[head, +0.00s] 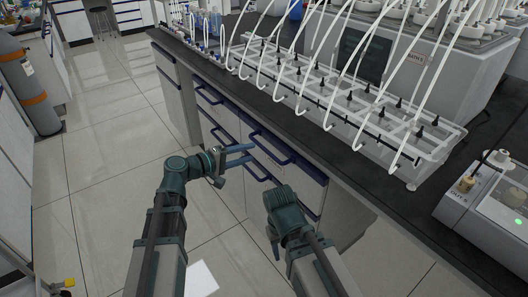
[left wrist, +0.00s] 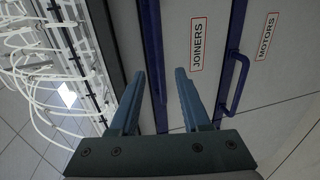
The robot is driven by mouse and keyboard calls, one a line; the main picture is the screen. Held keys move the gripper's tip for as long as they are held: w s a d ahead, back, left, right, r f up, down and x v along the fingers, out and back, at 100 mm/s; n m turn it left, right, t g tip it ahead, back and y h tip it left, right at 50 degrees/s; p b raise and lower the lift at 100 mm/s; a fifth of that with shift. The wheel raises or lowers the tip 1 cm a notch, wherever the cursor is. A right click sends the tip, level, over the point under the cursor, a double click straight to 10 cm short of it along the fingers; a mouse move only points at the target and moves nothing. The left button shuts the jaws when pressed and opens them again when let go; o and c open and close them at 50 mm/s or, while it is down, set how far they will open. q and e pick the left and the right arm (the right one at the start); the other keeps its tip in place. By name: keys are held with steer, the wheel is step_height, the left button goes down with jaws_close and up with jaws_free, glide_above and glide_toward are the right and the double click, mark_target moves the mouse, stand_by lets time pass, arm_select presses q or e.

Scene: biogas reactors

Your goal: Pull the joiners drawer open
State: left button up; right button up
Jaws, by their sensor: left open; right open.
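The joiners drawer shows in the left wrist view by its red-framed JOINERS label (left wrist: 196,42) on a pale front. A dark blue strip (left wrist: 151,40) runs along that drawer's edge, and the drawer looks shut. My left gripper (head: 252,153) is open, its two blue-grey fingers pointing at the drawer fronts. In the left wrist view the fingers (left wrist: 158,85) spread on either side of the blue strip, with nothing held. I cannot tell whether they touch it. My right gripper (head: 275,248) is lower, near the cabinet, with its fingers barely showing.
A MOTORS drawer (left wrist: 267,36) with its own blue handle (left wrist: 237,85) lies beside the joiners drawer. The dark counter (head: 375,180) overhangs the drawers and carries a tubing rack (head: 340,105). The tiled floor (head: 105,185) at left is clear. A grey cylinder (head: 38,105) stands far left.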

mark_target(264, 147)
arm_select(q)
steer(key=b+x, duration=0.1)
steer(key=x, duration=0.6)
steer(key=shift+w+d, duration=0.1)
jaws_close()
stand_by(1.3)
